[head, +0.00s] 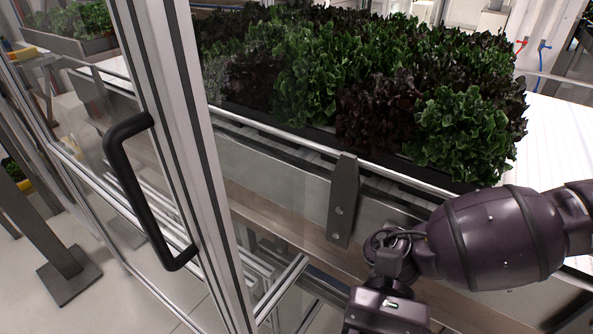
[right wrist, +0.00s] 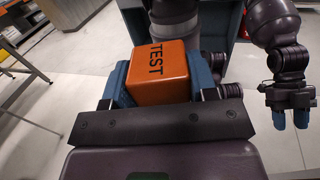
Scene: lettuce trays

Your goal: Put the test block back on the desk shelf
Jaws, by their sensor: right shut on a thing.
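The test block (right wrist: 160,72) is an orange cube with "TEST" in black on its top. In the right wrist view it sits between the blue fingers of my right gripper (right wrist: 160,85), which is shut on it. In the head view my right arm comes in from the right; only its wrist shows at the bottom, and the fingers and block are out of frame. My left gripper (right wrist: 290,117) hangs empty at the right of the right wrist view, its two blue fingertips pointing down; their gap is too small to judge. I cannot make out the desk shelf in either view.
A glass door frame with a black handle (head: 140,190) stands at the left. A long bench (head: 275,170) bearing dense green and dark red lettuce runs behind my right arm. A metal table (right wrist: 22,65) stands at the left of the right wrist view, with pale floor beside it.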

